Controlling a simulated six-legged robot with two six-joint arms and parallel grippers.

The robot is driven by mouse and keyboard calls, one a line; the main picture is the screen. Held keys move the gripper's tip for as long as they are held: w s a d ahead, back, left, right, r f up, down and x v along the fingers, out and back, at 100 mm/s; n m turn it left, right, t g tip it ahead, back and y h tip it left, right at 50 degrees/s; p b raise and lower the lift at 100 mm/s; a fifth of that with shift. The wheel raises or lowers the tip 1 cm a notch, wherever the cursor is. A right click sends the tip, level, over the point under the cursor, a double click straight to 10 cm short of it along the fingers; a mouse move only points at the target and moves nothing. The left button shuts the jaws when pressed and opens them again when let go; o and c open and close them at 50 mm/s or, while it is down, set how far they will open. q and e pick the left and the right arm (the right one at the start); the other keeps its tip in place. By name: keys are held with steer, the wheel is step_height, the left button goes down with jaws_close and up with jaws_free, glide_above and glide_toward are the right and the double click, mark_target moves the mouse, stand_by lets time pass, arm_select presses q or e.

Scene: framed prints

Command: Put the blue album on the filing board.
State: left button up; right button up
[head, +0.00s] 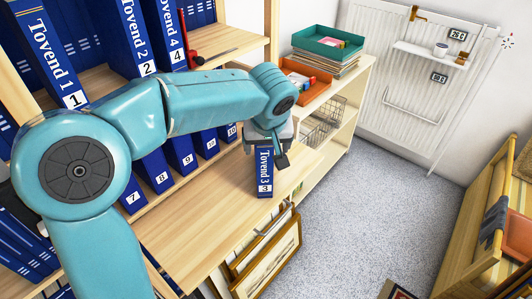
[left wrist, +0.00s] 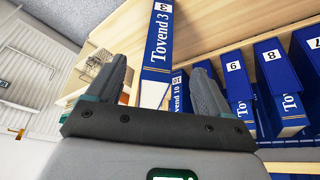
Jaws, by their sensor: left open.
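The blue album (head: 264,168), labelled Tovend 3, stands upright near the right end of a pale wooden board (head: 195,232) that juts out from the bookcase; this looks like the filing board. My left gripper (head: 270,145) is open at the album's upper end, partly hidden by my own wrist. In the left wrist view, the album (left wrist: 157,45) shows between and beyond the two spread fingers (left wrist: 158,80), its spine facing the camera. I cannot tell whether either finger touches it. My right gripper is not in view.
Blue albums numbered 7 to 10 (head: 181,155) stand in a row behind the board. Albums 1, 2 and 4 (head: 137,40) stand on the shelf above. Framed prints (head: 268,255) lean below the board. A low shelf with trays (head: 328,45) stands beyond; the grey floor (head: 355,215) is open.

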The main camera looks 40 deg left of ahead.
arm_select(q)
steer(key=s+d+f+m+g+h, duration=0.1)
steer(key=d+f+m+h, duration=0.1)
steer(key=d+f, duration=0.6)
steer(key=s+d+f+m+g+h, duration=0.1)
steer(key=s+d+f+m+h, duration=0.15)
steer(key=f, duration=0.95)
steer(key=s+d+f, duration=0.2)
steer(key=s+f, duration=0.3)
steer(key=s+d+f+m+h, duration=0.1)
steer(key=s+d+f, duration=0.2)
steer(key=s+f, duration=0.2)
steer(key=s+d+f+g+h, duration=0.1)
steer(key=s+d+f, duration=0.2)
steer(key=s+f, duration=0.3)
steer(key=shift+f, duration=0.75)
steer(key=shift+d+m+h, duration=0.1)
steer(key=shift+m+h, duration=0.15)
